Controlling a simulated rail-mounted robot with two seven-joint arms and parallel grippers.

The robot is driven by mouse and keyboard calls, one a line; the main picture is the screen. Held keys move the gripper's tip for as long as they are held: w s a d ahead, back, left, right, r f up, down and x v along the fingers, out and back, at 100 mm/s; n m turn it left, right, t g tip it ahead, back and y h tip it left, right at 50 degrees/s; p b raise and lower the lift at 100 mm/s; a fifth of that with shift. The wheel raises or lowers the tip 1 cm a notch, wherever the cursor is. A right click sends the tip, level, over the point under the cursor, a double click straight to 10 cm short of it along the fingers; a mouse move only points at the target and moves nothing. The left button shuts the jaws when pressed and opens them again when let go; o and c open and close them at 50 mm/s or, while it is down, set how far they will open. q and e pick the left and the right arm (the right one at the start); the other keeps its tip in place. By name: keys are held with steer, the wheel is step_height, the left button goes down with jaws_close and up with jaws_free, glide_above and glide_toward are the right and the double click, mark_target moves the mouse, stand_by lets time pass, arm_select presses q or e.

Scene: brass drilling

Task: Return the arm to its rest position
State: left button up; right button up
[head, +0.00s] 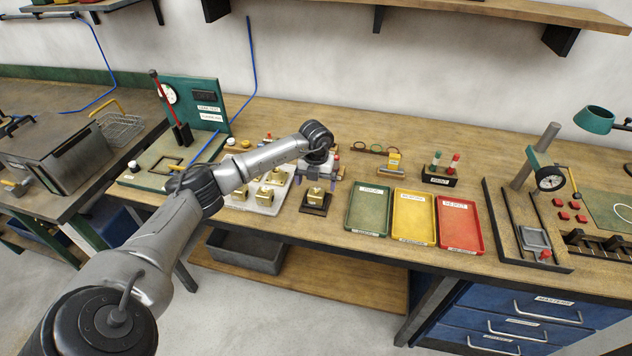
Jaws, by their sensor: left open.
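My left arm (265,160) reaches in from the lower left across the workbench. My left gripper (318,184) is at its far end, pointing down and open. A brass block (315,197) sits on a small dark stand (314,210) just below and in front of the gripper. The fingers look close to the block, but I cannot tell whether they touch it. More brass blocks (264,190) stand on a pale tray (253,206) left of the gripper, partly hidden by my arm. My right gripper is not in view.
Green (368,211), yellow (414,218) and red (460,224) trays lie to the right. A gauge stand (205,100) with a red lever rises at the left, near the arm. A shelf (510,12) hangs above.

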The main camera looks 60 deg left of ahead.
arm_select(q)
steer(key=shift+r+p, duration=0.4)
steer(key=shift+r, duration=0.3)
